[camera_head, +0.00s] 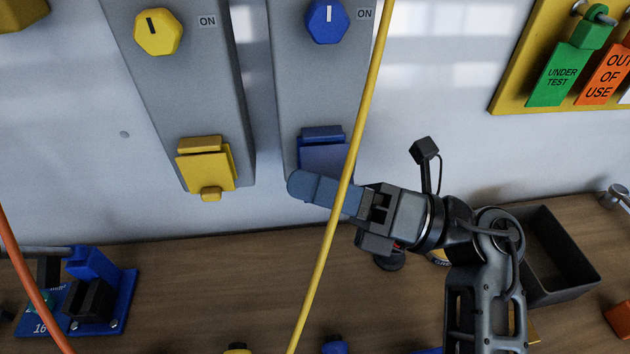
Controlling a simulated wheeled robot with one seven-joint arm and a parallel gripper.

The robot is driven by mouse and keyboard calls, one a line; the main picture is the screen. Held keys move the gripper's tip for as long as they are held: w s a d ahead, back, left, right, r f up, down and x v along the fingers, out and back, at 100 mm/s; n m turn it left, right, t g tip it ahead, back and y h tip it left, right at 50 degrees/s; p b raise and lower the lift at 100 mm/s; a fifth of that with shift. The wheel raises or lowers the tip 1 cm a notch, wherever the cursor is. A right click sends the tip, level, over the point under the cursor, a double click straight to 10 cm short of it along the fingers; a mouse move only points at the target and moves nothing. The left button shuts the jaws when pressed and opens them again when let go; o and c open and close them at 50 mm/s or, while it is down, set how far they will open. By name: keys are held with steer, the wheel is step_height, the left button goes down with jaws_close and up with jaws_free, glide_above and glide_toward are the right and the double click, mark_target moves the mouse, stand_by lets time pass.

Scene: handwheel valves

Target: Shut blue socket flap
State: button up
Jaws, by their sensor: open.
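The blue socket flap (324,155) is on the lower part of the right grey panel, below a blue hinge block (321,133). Its lower part is hidden behind my gripper and a yellow cable, so I cannot tell how far it stands open. My gripper (300,186) is open and points left, with its blue-grey fingers across the front of the flap's lower edge. The fingers overlap in this view, and I cannot tell whether they touch the flap.
A yellow cable (359,120) crosses in front of my gripper. A yellow socket flap (207,168) is on the left panel. A blue knob (327,21) is above the blue flap. A dark bin (575,245) stands on the wooden bench (210,285) at right.

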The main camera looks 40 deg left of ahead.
jaws_close()
steer(key=f+b, duration=0.1)
steer(key=b, duration=0.2)
steer(key=shift+w+n, duration=0.1)
steer(key=shift+n, duration=0.3)
steer(key=n+b, duration=0.1)
steer(key=b, duration=0.1)
steer(key=g+b, duration=0.1)
steer(key=b, duration=0.1)
steer(key=shift+w+a+f+n+b, duration=0.2)
steer(key=shift+f+n+b, duration=0.1)
steer(key=shift+n, duration=0.1)
steer(key=shift+r+n+g+b, duration=0.1)
steer(key=shift+n+g+b, duration=0.25)
steer(key=shift+b, duration=0.4)
steer(key=shift+a+r+b, duration=0.1)
steer(key=shift+b, duration=0.2)
steer(key=shift+r+n, duration=0.1)
steer(key=shift+n, duration=0.15)
jaws_free()
